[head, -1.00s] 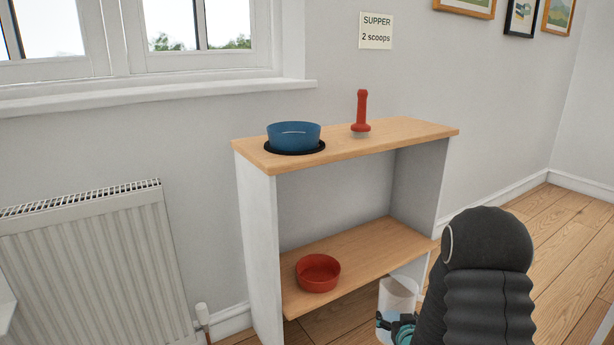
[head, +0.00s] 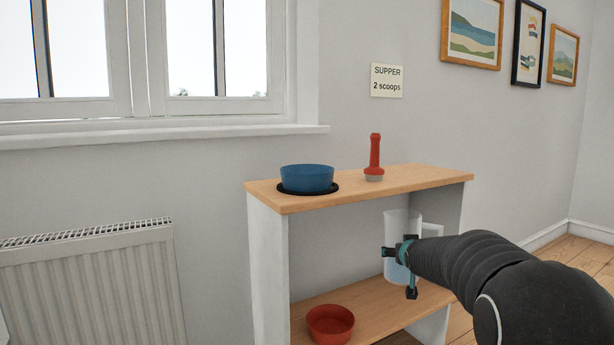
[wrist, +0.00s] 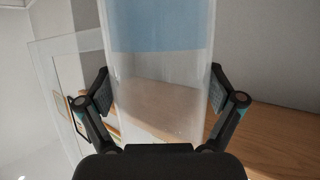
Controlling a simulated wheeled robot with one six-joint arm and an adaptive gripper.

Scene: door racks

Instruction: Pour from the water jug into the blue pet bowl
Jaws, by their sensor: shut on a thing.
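The clear water jug (head: 402,222) is upright in my gripper (head: 402,264), in front of the shelf unit's open middle, below the top board. In the wrist view the jug (wrist: 160,85) fills the space between the two fingers (wrist: 162,108), with blue water inside it. The jug's handle shows on its right in the head view. The blue pet bowl (head: 307,178) stands on a black round mat (head: 336,187) at the left of the top board, up and left of my gripper. The inside of the bowl is hidden from this angle.
A red torch-shaped object (head: 375,155) stands on the top board (head: 420,178), right of the bowl. A red bowl (head: 330,322) sits on the lower shelf (head: 375,310). A radiator (head: 90,285) is at left. A sign (head: 387,80) reading "SUPPER 2 scoops" hangs on the wall.

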